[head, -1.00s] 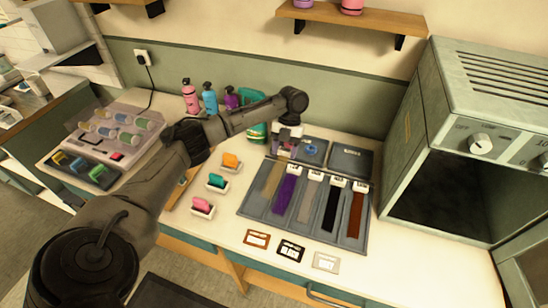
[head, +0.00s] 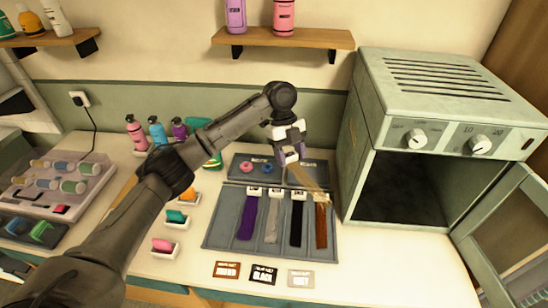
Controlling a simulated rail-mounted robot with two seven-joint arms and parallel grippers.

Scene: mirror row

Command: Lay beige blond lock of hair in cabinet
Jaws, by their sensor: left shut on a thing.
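The beige blond lock of hair (head: 312,184) hangs from my left gripper (head: 289,158), slanting down to the right. My left gripper is shut on its upper end and holds it above the right part of the grey swatch folder (head: 226,231). The cabinet (head: 352,160) is a grey-green metal box with two dials, to the right of the gripper. Its door (head: 512,245) stands open to the right, and its dark inside (head: 405,190) looks empty. My right gripper is not in view.
Purple (head: 247,218), grey (head: 273,220), black (head: 297,222) and reddish-brown (head: 321,226) locks lie in the folder. Label cards (head: 264,274) lie in front. Bottles (head: 136,132) stand behind my left arm. A wall shelf (head: 285,38) hangs above. The counter before the cabinet is clear.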

